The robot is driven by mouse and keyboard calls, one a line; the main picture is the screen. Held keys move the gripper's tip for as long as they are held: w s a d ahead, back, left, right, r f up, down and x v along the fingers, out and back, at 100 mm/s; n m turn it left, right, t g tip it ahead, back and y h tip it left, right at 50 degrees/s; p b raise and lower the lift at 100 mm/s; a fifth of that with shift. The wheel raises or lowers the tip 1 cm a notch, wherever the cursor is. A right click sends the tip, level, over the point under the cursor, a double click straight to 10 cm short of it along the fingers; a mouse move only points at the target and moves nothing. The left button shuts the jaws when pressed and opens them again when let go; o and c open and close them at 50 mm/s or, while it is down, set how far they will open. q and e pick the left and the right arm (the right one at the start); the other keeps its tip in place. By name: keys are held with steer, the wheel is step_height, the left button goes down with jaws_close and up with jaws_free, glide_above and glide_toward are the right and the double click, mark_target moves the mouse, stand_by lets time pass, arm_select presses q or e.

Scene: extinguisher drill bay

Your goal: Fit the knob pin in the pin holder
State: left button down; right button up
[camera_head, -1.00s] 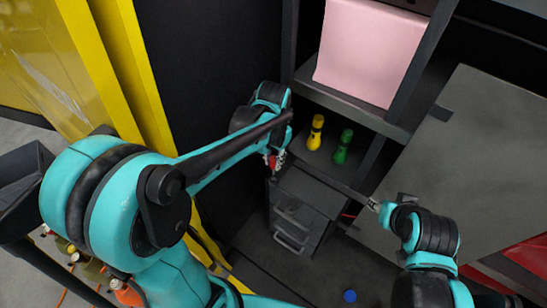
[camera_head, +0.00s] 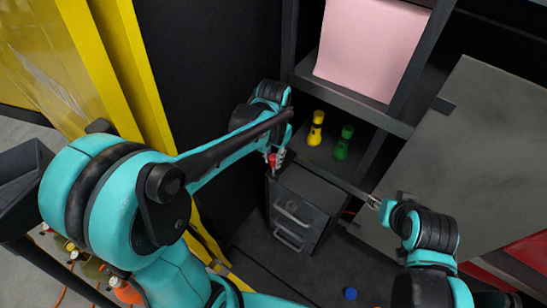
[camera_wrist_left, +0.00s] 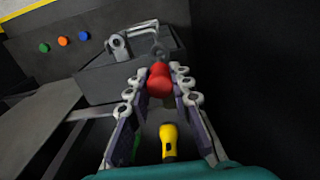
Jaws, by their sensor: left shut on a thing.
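My left gripper (camera_head: 277,158) is shut on a red knob (camera_wrist_left: 159,80), taken to be the knob pin's. The knob sits between the fingertips in the left wrist view, and its red also shows in the head view (camera_head: 271,160). The pin itself cannot be made out. Beyond the knob, in the left wrist view, a grey metal bracket (camera_wrist_left: 118,45) stands on a dark box; I cannot tell whether it is the pin holder. In the head view the gripper is over the back left of a dark drawer cabinet (camera_head: 312,190). My right gripper (camera_head: 374,203) is to the right, its jaws unclear.
A yellow bottle-like object (camera_head: 315,128) and a green one (camera_head: 343,142) stand on the shelf behind the cabinet. A pink panel (camera_head: 370,45) is above them. A black wall is left of the cabinet.

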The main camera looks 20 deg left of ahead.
mark_target(274, 170)
arm_select(q)
steer(key=shift+f, duration=0.15)
stand_by(0.6)
steer(key=shift+f+b, duration=3.15)
steer(key=shift+f, duration=0.25)
steer(key=c, duration=1.3)
jaws_free()
steer(key=shift+r, duration=0.1)
step_height(274, 170, up, 12)
steer(key=shift+f, duration=0.1)
steer(key=s+a+f+n+t+b, duration=0.1)
steer(key=s+f+t+b, duration=0.1)
steer(key=f+b, duration=0.7)
steer(key=s+a+f+n+t+b, duration=0.1)
steer(key=s+a+f+t+b, duration=0.1)
steer(key=s+f+b, duration=0.3)
steer(key=s+a+f+n+t+b, duration=0.1)
steer(key=s+f+n+t+b, duration=0.1)
steer(key=f+b, duration=1.1)
steer(key=shift+s+a+f+t, duration=0.1)
steer(key=shift+s+f+t, duration=0.1)
steer(key=shift+f, duration=0.55)
steer(key=shift+s+a+f+t, duration=0.15)
steer(key=shift+s+f+t, duration=0.1)
steer(key=shift+f, duration=0.45)
steer(key=shift+s+a+f+t, duration=0.1)
steer(key=shift+s+f+t, duration=0.1)
steer(key=shift+f, duration=0.55)
